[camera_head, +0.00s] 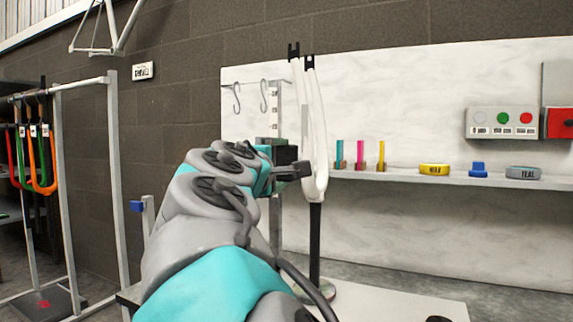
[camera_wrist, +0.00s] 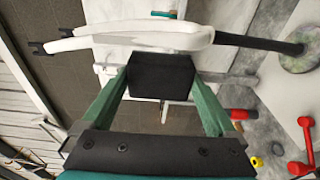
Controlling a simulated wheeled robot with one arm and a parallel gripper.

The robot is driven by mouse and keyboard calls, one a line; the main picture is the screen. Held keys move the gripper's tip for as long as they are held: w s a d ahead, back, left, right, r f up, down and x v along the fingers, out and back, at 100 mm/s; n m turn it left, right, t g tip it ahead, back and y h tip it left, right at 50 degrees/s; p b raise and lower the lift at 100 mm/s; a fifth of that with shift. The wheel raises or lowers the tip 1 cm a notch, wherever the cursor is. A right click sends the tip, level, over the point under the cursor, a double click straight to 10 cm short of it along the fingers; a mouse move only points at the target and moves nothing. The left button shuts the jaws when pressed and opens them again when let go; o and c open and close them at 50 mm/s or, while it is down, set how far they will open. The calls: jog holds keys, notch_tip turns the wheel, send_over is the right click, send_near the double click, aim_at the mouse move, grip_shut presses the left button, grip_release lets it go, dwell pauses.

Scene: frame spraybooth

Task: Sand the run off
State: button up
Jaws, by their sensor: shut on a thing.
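A white two-legged fork (camera_head: 318,140) stands upright with its dark tips at the top and a black tube (camera_head: 315,245) below. In the wrist view the white fork (camera_wrist: 140,38) lies across the top of the picture. My gripper (camera_head: 290,170) is at the fork's left side, low on the white part. In the wrist view its green fingers are shut on a black block (camera_wrist: 162,78). The block's far face is right beside the fork; I cannot tell whether they touch. I cannot make out a run in the paint.
A white wall panel has a shelf (camera_head: 440,179) with coloured tubes, a yellow roll (camera_head: 434,169) and a grey roll (camera_head: 522,172). A button box (camera_head: 502,122) hangs above. A rack with coloured hangers (camera_head: 40,160) stands left. Red items (camera_wrist: 305,150) show at lower right in the wrist view.

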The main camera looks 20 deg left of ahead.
aim_at(303, 141)
dwell(0.6)
jog(key=w+p, duration=0.2)
jog(key=w, duration=0.5)
jog(key=shift+d, duration=0.3)
jog(key=shift+w+d+p, duration=0.1)
jog(key=shift+w+p, duration=0.45)
jog(key=shift+w, duration=0.4)
dwell(0.7)
jog(key=shift+r, duration=0.1)
notch_tip(303, 141, up, 4)
jog(key=p, duration=0.4)
notch_tip(303, 141, down, 4)
jog(key=b, duration=0.2)
jog(key=shift+w+d+f+b, duration=0.1)
jog(key=shift+w+f+b, duration=0.05)
jog(key=shift+f+b, duration=0.15)
